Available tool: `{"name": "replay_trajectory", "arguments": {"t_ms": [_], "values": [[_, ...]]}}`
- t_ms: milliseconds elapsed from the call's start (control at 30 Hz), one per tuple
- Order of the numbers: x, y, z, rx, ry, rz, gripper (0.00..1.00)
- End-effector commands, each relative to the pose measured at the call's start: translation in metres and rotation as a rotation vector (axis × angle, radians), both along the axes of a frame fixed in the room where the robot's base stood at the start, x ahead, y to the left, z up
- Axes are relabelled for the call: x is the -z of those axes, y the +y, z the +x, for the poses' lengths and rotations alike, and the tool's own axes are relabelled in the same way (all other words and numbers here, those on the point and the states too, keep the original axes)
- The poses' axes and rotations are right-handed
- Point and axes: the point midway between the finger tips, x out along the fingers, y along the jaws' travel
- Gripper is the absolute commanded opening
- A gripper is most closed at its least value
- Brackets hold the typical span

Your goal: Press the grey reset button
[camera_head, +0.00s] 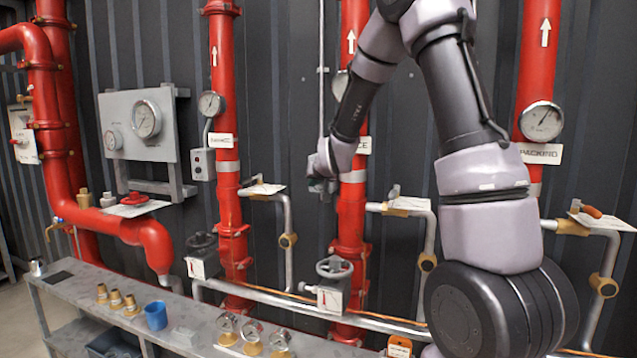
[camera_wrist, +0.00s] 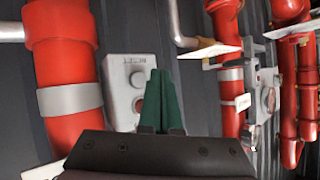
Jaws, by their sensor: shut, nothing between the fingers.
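A grey control box (camera_wrist: 122,98) is mounted on the dark wall beside a thick red pipe (camera_wrist: 62,85) in the wrist view. It has small dark lettering, a round grey button (camera_wrist: 138,80) and a darker reddish round button (camera_wrist: 140,104). My gripper (camera_wrist: 160,72) is shut and empty, its green fingers together. The fingers overlap the right side of the box in the wrist view; I cannot tell whether they touch it. In the head view my gripper (camera_head: 322,188) is close to the wall, just left of the middle red pipe (camera_head: 351,215), and the arm hides the box.
Another small grey box (camera_head: 201,164) is beside the left pipe (camera_head: 228,150). A gauge panel (camera_head: 138,125) is farther left. Valve handwheels (camera_head: 334,267) and side pipes stick out below. A metal bench (camera_head: 75,290) holds fittings and a blue cup (camera_head: 156,315).

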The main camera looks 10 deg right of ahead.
Motion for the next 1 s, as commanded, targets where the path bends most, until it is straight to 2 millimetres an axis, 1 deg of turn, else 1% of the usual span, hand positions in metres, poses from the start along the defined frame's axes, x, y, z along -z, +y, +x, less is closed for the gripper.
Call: {"name": "replay_trajectory", "arguments": {"t_ms": [100,300,900,1000], "values": [[-0.001,0.007,-0.011,-0.001,-0.001,0.0,0.0],[0.0,0.015,-0.023,0.0,0.0,0.0,0.0],[0.0,0.015,-0.024,0.002,-0.001,0.0,0.0],[-0.003,0.014,-0.025,0.001,0.001,0.003,0.0]]}}
